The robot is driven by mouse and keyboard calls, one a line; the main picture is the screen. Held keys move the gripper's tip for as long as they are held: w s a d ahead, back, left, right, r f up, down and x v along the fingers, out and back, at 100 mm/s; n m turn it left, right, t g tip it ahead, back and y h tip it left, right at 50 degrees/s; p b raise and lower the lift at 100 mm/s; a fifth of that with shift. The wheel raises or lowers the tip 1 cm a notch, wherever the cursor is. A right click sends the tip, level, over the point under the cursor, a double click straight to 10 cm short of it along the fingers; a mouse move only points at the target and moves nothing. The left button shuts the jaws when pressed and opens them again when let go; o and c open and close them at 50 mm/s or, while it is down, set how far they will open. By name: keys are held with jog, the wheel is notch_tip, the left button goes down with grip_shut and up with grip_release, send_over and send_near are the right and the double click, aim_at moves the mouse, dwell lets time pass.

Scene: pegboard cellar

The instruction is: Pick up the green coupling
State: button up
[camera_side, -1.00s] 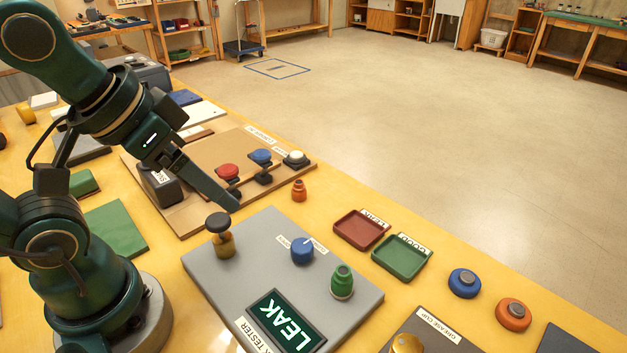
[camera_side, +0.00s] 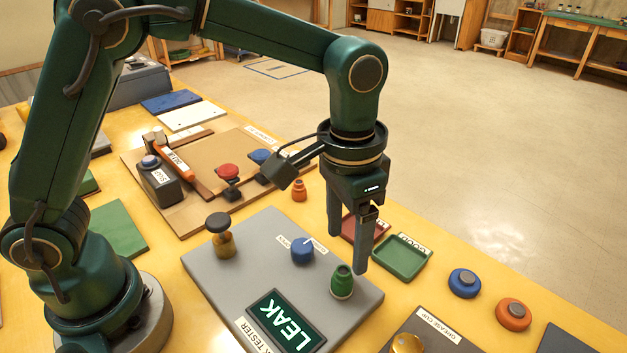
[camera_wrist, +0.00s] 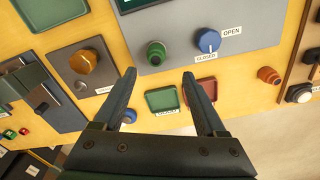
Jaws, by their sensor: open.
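The green coupling (camera_side: 342,282) stands upright on the grey leak tester plate (camera_side: 222,290), near its right corner. In the wrist view the green coupling (camera_wrist: 156,52) lies beyond my fingertips, roughly between their lines. My gripper (camera_side: 347,266) points down, open and empty, above and just behind the coupling in the side view. In the wrist view my gripper (camera_wrist: 160,75) shows its two fingers spread wide apart. The fingers do not touch the coupling.
The tester has a blue knob (camera_side: 302,251), a brass piece with a dark cap (camera_side: 221,240) and a screen reading LEAK (camera_side: 287,322). A green tray (camera_side: 402,258) and red tray (camera_wrist: 206,88) stand beside it. An orange fitting (camera_side: 299,190) stands behind.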

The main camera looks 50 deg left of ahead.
aim_at(344, 270)
jog(key=shift+s+d+f, duration=0.15)
jog(key=shift+s+f, duration=0.05)
jog(key=shift+f, duration=0.25)
jog(key=shift+s+d+f, duration=0.15)
jog(key=shift+f, duration=2.5)
grip_shut()
